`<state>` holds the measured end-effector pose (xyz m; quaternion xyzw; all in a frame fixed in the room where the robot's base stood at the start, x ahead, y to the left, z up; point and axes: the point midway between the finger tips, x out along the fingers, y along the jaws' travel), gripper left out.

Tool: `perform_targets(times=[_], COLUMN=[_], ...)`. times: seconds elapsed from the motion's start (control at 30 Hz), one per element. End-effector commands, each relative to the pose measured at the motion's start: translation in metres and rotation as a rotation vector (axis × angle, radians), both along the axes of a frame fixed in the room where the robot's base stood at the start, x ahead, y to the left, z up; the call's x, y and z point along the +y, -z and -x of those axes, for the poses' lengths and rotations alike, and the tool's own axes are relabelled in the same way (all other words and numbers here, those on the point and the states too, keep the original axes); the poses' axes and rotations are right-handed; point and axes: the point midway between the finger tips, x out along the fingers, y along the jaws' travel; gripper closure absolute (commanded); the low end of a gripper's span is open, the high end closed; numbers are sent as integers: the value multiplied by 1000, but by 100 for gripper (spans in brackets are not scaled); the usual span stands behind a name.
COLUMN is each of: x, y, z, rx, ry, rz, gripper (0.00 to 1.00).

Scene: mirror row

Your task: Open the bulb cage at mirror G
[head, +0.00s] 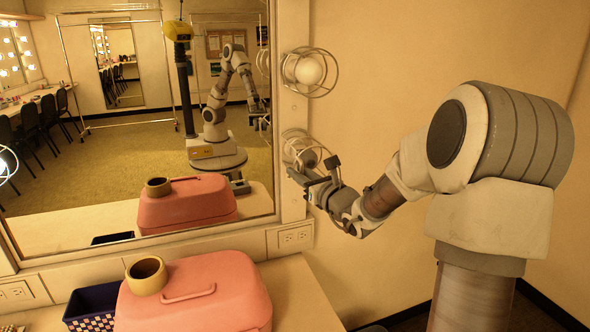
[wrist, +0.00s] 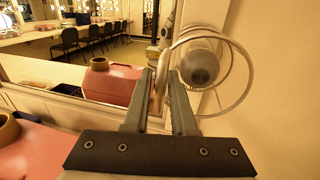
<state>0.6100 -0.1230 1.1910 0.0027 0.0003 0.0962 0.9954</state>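Two wire bulb cages are on the right frame of the mirror (head: 130,100). The upper cage (head: 309,71) surrounds a pale round bulb. The lower cage (head: 297,136) is partly hidden by my gripper (head: 312,176); in the wrist view its rings (wrist: 253,75) curve around a grey, unlit-looking bulb (wrist: 199,66). In the wrist view my gripper (wrist: 162,75) has its fingers close on either side of an upright metal bar (wrist: 159,92) at the cage's left, seemingly shut on it. No letter G is legible.
A coral case (head: 205,295) with an olive ring-shaped item (head: 146,276) stands on the counter, beside a dark blue checked basket (head: 92,306). The wall right of the cages is bare.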

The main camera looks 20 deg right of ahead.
Motion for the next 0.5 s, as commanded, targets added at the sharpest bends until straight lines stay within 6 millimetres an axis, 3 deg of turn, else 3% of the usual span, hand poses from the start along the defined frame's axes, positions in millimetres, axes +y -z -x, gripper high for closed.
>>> perform_targets(times=[0.2,0.5], x=[4,4], y=[0,0], z=[-19,-21], rx=[0,0], ry=[-1,0], rz=[-1,0], gripper=[76,76])
